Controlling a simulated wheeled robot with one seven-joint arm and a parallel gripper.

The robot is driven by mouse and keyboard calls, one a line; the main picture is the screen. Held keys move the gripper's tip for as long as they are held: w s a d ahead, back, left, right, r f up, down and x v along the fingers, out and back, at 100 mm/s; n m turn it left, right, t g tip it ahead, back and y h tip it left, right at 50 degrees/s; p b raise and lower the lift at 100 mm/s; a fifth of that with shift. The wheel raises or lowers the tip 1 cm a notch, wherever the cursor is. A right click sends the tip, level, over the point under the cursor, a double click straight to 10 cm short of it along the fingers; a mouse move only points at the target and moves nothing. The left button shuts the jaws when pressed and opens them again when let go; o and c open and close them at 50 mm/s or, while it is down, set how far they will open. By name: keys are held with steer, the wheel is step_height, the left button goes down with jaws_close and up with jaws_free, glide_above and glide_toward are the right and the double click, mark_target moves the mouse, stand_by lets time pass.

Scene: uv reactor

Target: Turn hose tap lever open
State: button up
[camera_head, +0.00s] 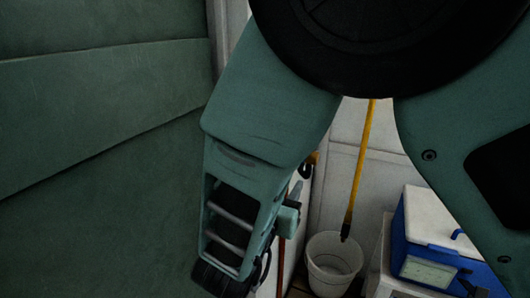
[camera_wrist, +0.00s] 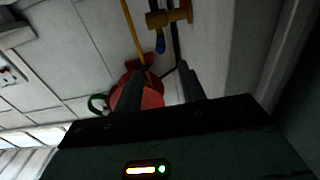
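The brass hose tap (camera_wrist: 170,17) shows at the top of the wrist view, on a dark vertical pipe. A blue lever (camera_wrist: 160,43) hangs down below its left end. In the head view my arm fills the middle and hides most of the tap area. I cannot clearly make out the tap or lever there.
A white bucket (camera_head: 334,264) stands on the floor beneath a yellow pole (camera_head: 362,165). A blue and white box (camera_head: 430,235) stands to its right. In the wrist view a red object (camera_wrist: 150,98) and a green loop (camera_wrist: 97,103) lie beyond the fingers.

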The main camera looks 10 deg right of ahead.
steer(key=p+x, duration=0.1)
steer(key=x, duration=1)
steer(key=shift+w+p, duration=0.15)
steer(key=shift+p, duration=0.2)
jaws_close()
